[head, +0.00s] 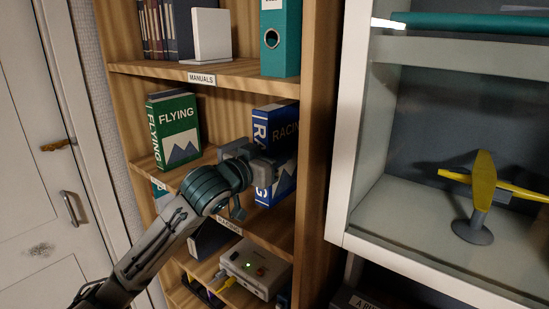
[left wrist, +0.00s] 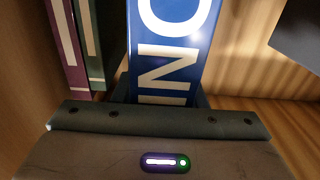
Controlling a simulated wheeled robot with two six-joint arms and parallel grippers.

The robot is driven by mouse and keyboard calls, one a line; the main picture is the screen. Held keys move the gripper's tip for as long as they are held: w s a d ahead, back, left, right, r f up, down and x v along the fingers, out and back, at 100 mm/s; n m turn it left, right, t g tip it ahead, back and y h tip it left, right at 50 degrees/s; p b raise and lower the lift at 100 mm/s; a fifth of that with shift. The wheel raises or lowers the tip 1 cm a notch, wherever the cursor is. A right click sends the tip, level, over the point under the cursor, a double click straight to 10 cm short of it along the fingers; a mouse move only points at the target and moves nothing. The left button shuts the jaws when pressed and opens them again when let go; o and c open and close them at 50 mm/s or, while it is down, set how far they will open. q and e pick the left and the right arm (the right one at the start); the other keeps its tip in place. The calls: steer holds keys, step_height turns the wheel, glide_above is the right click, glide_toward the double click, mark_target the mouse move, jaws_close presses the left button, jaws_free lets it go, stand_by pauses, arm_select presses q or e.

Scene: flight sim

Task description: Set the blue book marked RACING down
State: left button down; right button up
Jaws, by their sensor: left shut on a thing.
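The blue book marked RACING (head: 274,122) stands upright at the right end of the middle shelf compartment, close to the wooden side wall. My left gripper (head: 270,162) is shut on it and covers the middle of its front. In the left wrist view the blue book's spine (left wrist: 172,45) rises with large white letters from between my left gripper's jaws (left wrist: 160,105). I cannot tell whether the book's bottom touches the shelf board. My right gripper is in neither view.
A green FLYING book (head: 177,130) stands to the left on the same shelf, with a gap between. A grey device (head: 255,269) with a yellow plug sits below. A teal binder (head: 281,40) is above. At right, a white cabinet (head: 347,120) holds a yellow model plane (head: 484,178).

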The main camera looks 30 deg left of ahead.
arm_select(q)
steer(key=shift+w, duration=0.3)
steer(key=shift+f, duration=0.25)
steer(key=shift+s+f+p, duration=0.2)
steer(key=shift+f+p, duration=0.35)
steer(key=shift+f, duration=0.65)
steer(key=shift+w+f, duration=0.1)
steer(key=shift+f, duration=0.3)
steer(key=c, duration=0.9)
jaws_free()
